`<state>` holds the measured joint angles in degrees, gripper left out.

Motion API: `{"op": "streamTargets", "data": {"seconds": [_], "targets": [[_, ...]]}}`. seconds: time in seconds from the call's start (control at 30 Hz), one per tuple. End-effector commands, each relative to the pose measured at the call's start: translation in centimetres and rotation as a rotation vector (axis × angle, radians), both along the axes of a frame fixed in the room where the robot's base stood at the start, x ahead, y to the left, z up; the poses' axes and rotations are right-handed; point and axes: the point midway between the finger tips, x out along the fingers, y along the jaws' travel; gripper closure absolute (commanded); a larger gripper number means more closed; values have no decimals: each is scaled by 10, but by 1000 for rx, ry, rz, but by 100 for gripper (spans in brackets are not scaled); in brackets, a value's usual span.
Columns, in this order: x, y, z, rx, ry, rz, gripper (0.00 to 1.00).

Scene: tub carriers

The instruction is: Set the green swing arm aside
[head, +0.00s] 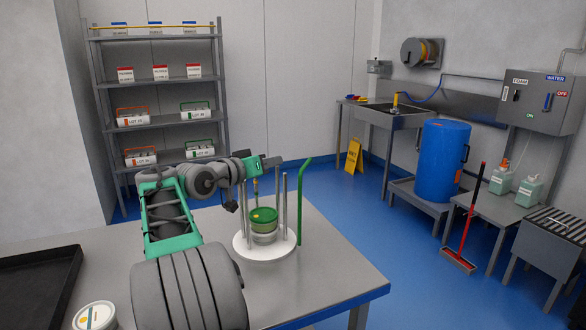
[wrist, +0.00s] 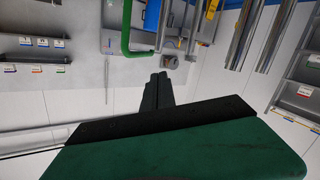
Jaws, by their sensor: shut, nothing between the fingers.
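The green swing arm (head: 300,205) stands upright at the right edge of a round white carrier base (head: 250,250) on the table. Its bent top points up and right, away from the tubs. In the wrist view the bent green arm (wrist: 126,30) shows at the top, left of the fingers. A green-topped tub (head: 263,222) sits among the carrier's metal posts, above a pale one. My gripper (head: 278,161) is shut and empty, above the carrier and left of the swing arm's top, apart from it. The shut fingers (wrist: 157,88) also show in the wrist view.
A black tray (head: 40,290) and a white-lidded tub (head: 95,316) are at the table's left. The table (head: 335,275) is bare right of the carrier. A shelf rack (head: 158,80) stands behind; a blue drum (head: 443,160) is off to the right.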

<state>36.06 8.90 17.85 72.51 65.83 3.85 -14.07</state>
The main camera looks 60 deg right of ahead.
Motion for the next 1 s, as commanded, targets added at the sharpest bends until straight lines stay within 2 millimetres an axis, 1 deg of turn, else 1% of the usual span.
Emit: {"op": "streamTargets", "data": {"seconds": [0.03, 0.1, 0.2, 0.3, 0.37, 0.47, 0.57, 0.8, 0.9, 1.0], "targets": [[1, 8, -1, 21, 117, 43, 100], [3, 19, 3, 55, 308, 106, 100], [4, 30, 9, 81, 524, 171, 100], [5, 35, 14, 92, 632, 203, 100], [4, 33, 14, 95, 653, 208, 100], [4, 23, 13, 96, 656, 206, 100], [1, 4, 11, 97, 655, 204, 100], [-5, -49, 5, 96, 654, 202, 100], [-8, -67, 1, 97, 654, 203, 100], [-25, -66, -10, 96, 652, 204, 100]]}}
